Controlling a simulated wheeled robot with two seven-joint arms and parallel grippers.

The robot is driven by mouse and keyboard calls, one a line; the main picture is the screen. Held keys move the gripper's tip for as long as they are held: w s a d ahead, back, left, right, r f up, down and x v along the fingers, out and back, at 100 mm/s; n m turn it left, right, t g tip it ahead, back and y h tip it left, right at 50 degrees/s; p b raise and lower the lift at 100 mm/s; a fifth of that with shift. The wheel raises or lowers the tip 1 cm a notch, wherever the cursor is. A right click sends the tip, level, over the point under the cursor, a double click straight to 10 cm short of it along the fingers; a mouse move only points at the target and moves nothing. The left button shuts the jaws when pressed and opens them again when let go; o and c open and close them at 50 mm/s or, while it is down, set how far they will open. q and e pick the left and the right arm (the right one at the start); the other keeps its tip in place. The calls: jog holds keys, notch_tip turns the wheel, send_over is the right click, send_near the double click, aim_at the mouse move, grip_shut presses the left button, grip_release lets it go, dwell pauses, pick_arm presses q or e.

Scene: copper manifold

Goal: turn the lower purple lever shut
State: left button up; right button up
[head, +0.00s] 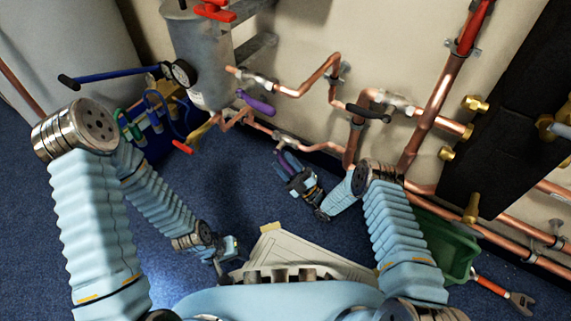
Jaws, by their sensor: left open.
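The lower purple lever (282,158) hangs from a valve (286,140) on the low copper pipe. It is small and partly hidden by my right gripper (288,163), whose fingers are at the lever. I cannot tell whether they grip it. An upper purple lever (257,105) sits above and to the left, slanting down to the right. My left gripper (230,248) is open and low, near the floor, well away from the levers.
Copper pipes (305,88) run along the wall. A grey tank (200,60) with a gauge stands upper left beside a blue-handled lever (110,75). A black lever (368,112) sticks out right of the purple ones. A green bin (445,240) and a wrench (505,293) lie lower right.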

jog(key=shift+s+d+f, duration=0.1)
jog(key=shift+s+d, duration=0.05)
jog(key=s+d+p, duration=0.2)
jog(key=s+d, duration=0.5)
jog(key=d, duration=0.2)
jog(key=shift+s+d+f+p, duration=0.25)
jog(key=shift+s+d+p, duration=0.05)
jog(key=shift+s+d, duration=0.1)
